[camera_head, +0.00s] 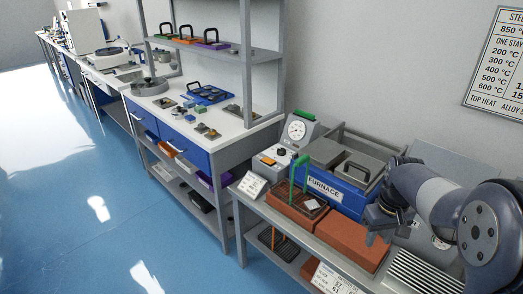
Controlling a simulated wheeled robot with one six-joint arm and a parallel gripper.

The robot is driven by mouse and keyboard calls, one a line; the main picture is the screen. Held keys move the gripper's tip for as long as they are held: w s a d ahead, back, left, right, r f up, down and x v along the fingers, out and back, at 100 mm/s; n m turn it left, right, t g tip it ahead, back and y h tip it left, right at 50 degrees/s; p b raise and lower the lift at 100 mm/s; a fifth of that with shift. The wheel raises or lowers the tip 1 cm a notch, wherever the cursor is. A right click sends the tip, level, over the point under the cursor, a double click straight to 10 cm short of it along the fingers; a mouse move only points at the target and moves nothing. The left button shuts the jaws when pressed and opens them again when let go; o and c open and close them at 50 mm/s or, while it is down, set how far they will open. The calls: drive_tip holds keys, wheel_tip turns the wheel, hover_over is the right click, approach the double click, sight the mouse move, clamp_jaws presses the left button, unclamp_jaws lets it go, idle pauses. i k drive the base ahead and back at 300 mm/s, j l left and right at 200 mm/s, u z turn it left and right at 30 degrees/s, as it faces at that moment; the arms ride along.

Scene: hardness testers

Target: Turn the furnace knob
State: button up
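The blue furnace (340,196), labelled FURNACE, stands on the grey bench at right, with a grey lid and a black handle on top. Left of it is a grey control box (268,166) with a small dark knob (283,152) on its top and an orange spot beside it. Which way the knob points is too small to tell. My gripper (378,236) hangs at the right, over the front of the bench and well apart from the knob. Its fingers are small and dark; their opening is unclear.
A small white card (252,185) stands at the bench's left end. A blue-drawered workbench (190,140) adjoins at left. The blue floor (110,225) is open.

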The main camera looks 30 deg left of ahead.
sight(281, 151)
drive_tip(key=j+u, duration=0.45)
drive_tip(key=i+j+u, duration=0.15)
drive_tip(key=u, duration=0.3)
drive_tip(key=i+j+u, duration=0.2)
drive_tip(key=u, duration=0.25)
drive_tip(key=i+j+u, duration=0.5)
drive_tip(key=u, duration=0.3)
drive_tip(key=i+z, duration=0.45)
drive_tip(key=i+j+z, duration=0.1)
drive_tip(key=i+z, duration=0.15)
drive_tip(key=z, duration=0.15)
drive_tip(key=i+l+z, duration=0.1)
drive_tip(key=z, duration=0.4)
drive_tip(key=i+z, duration=0.3)
drive_tip(key=z, duration=0.15)
drive_tip(key=i+z, duration=0.2)
drive_tip(key=z, duration=0.3)
drive_tip(key=i+j+z, duration=0.15)
drive_tip(key=z, duration=0.3)
